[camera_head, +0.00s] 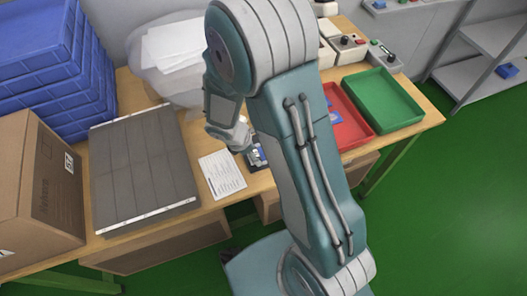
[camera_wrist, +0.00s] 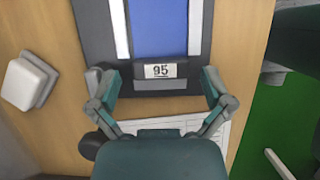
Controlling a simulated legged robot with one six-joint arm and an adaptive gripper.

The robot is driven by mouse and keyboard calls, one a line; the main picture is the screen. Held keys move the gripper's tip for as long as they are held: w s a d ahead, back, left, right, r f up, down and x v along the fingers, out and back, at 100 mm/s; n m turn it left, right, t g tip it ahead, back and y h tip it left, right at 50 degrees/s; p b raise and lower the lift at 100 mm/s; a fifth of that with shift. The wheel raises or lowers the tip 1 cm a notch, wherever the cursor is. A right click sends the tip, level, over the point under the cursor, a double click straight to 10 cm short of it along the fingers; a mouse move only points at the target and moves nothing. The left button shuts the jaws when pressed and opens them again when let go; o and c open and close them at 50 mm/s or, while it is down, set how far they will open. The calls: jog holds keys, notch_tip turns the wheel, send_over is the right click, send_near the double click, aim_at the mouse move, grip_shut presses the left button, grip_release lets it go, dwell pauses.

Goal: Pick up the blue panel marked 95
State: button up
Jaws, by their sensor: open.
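The blue panel marked 95 (camera_wrist: 160,28) lies in a dark holder (camera_wrist: 92,30) on the wooden table, seen at the top of the wrist view. Its white label (camera_wrist: 160,71) reads 95. In the head view the panel (camera_head: 257,155) shows small, beside the printed sheet and partly hidden by my arm. My gripper (camera_wrist: 162,84) is open, with one finger on each side of the label end. Nothing is held between the fingers. I cannot tell whether the fingertips touch the holder.
A printed sheet (camera_head: 221,174) lies left of the panel. A grey slatted board (camera_head: 145,165), a cardboard box (camera_head: 35,185) and stacked blue crates (camera_head: 45,60) fill the left. A red tray (camera_head: 350,120) and green tray (camera_head: 385,100) stand right. A pale block (camera_wrist: 28,80) is at the left in the wrist view.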

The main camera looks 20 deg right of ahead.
jog(key=c, duration=1)
